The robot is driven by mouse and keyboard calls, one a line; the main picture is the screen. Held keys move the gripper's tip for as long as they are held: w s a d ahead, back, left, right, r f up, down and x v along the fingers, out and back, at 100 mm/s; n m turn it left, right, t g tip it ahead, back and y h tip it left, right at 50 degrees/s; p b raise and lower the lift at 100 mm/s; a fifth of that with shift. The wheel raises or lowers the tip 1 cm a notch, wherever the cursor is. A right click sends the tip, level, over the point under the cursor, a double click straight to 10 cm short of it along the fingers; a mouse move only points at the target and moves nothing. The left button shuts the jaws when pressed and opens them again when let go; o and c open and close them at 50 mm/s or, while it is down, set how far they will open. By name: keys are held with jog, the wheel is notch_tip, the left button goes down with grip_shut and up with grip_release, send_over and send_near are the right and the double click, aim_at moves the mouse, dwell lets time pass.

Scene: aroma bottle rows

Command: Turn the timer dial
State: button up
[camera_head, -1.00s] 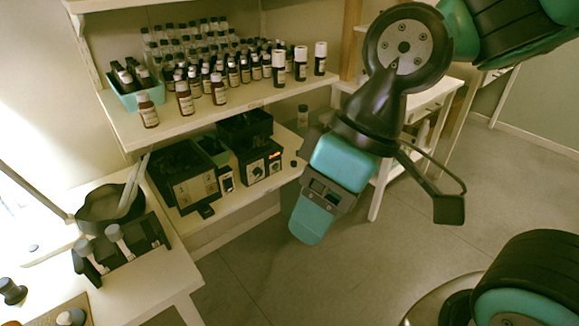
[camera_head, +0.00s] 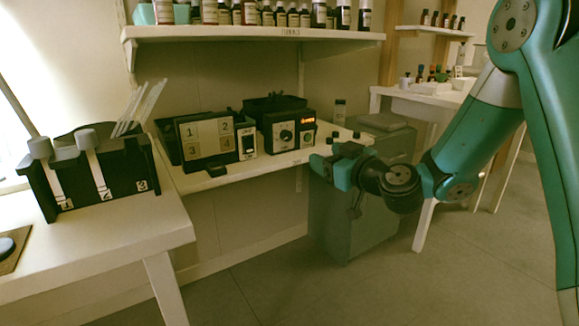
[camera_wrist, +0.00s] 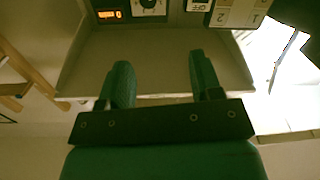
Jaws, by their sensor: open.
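The timer is a black box (camera_head: 272,131) on the lower shelf, with a round dial (camera_head: 286,135) on its front and a small orange display (camera_head: 307,136) to the right of the dial. In the wrist view the dial (camera_wrist: 148,4) is at the top edge, partly cut off, beside the lit display (camera_wrist: 109,15). My gripper (camera_head: 325,158) is just in front of the shelf's right end, right of and below the dial, apart from it. In the wrist view my gripper (camera_wrist: 158,80) shows two green fingers spread apart with nothing between them.
A box with a panel numbered 1 to 4 (camera_head: 206,137) and a small switch box (camera_head: 248,143) stand left of the timer. The upper shelf (camera_head: 255,33) carries bottles. A grey cabinet (camera_head: 345,222) stands below my gripper. A black numbered rack (camera_head: 120,180) is on the left table (camera_head: 110,240).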

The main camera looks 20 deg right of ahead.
jog(key=d+f, duration=0.1)
jog(key=p, duration=0.5)
send_near(288, 137)
jog(key=shift+t+h, duration=0.3)
jog(key=shift+h, duration=0.1)
jog(key=x, duration=0.9)
jog(key=shift+a+f, duration=0.15)
jog(key=shift+a, duration=0.1)
jog(key=c, duration=0.9)
